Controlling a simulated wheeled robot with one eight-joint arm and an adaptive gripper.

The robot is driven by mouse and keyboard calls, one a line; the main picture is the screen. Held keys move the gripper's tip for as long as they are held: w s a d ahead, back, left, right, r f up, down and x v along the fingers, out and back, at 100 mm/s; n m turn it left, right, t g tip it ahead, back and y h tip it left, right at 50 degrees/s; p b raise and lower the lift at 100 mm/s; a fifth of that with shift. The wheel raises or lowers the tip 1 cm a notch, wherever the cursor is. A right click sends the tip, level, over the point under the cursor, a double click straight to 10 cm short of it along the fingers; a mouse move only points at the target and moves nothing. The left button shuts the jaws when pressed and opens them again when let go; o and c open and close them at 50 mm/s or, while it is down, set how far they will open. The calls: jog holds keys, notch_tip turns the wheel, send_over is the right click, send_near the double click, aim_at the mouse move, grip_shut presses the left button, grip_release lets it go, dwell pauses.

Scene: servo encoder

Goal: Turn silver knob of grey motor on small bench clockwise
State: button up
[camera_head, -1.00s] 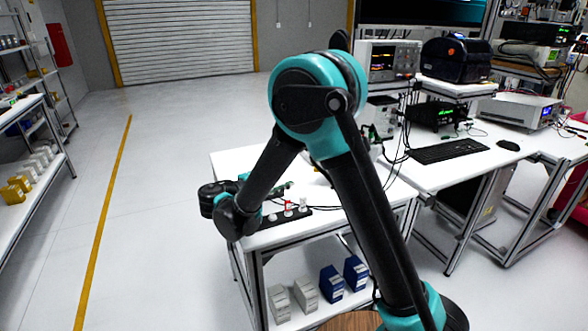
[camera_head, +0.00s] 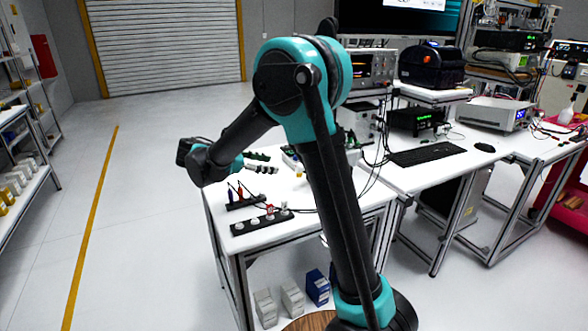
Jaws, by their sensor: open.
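The small white bench (camera_head: 222,217) stands in the middle of the view. My gripper (camera_head: 272,163) is over its far left part, fingers pointing right, open with nothing seen between them. A black strip (camera_head: 240,229) with several pale round pieces lies near the bench's front edge, and one piece has red on it. A second black strip (camera_head: 238,206) with blue and red upright items lies behind it. A pale device (camera_head: 292,157) sits farther back, partly behind my arm. I cannot make out the grey motor or its silver knob at this size.
Grey boxes (camera_head: 266,308) and a blue box (camera_head: 317,287) stand on the bench's lower shelf. Cables hang at the bench's right. A larger workbench (camera_head: 410,187) with a keyboard (camera_head: 428,156) and instruments is at right. Floor at left is clear.

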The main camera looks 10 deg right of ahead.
jog(key=x, duration=1.2)
jog(key=shift+c, duration=0.5)
grip_shut()
jog(key=shift+s+f+m+t, duration=0.1)
jog(key=shift+s+m+t, duration=0.1)
jog(key=shift+m+t, duration=1.75)
jog(key=shift+m+g, duration=0.35)
jog(key=shift+m, duration=0.2)
